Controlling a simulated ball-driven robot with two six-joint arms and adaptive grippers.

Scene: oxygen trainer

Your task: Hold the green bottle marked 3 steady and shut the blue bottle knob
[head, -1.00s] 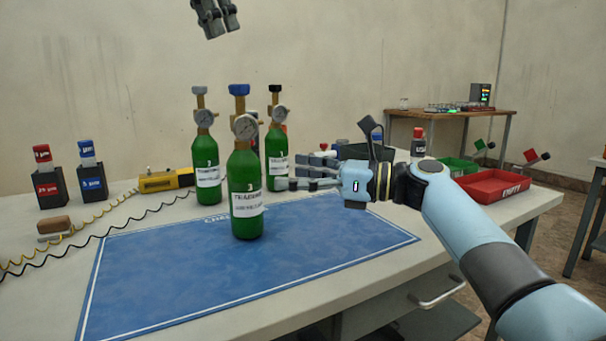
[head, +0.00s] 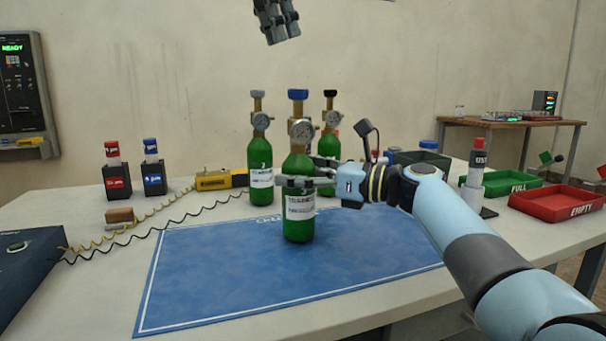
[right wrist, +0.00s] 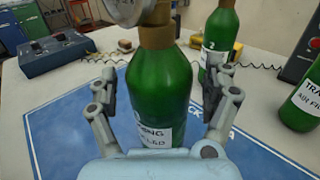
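The green bottle with the blue knob (head: 298,95) stands upright at the front of the group on the blue mat (head: 215,285). The bottle body (head: 299,228) carries a brass neck, a gauge and a white label; its number is partly hidden and hard to read. My right gripper (head: 310,183) is at the bottle's upper label, with a finger on each side. In the right wrist view, the open fingers (right wrist: 160,90) straddle the bottle (right wrist: 160,85), with a gap visible on both sides. My left gripper (head: 282,38) hangs high above the bottles, clear of the knob; its opening is unclear.
Two more green bottles stand behind, one with a grey knob (head: 260,165) and one with a black knob (head: 330,130). A yellow device (head: 215,180) with coiled cords lies left. Red (head: 560,202) and green (head: 510,185) trays are right. The mat's front left is clear.

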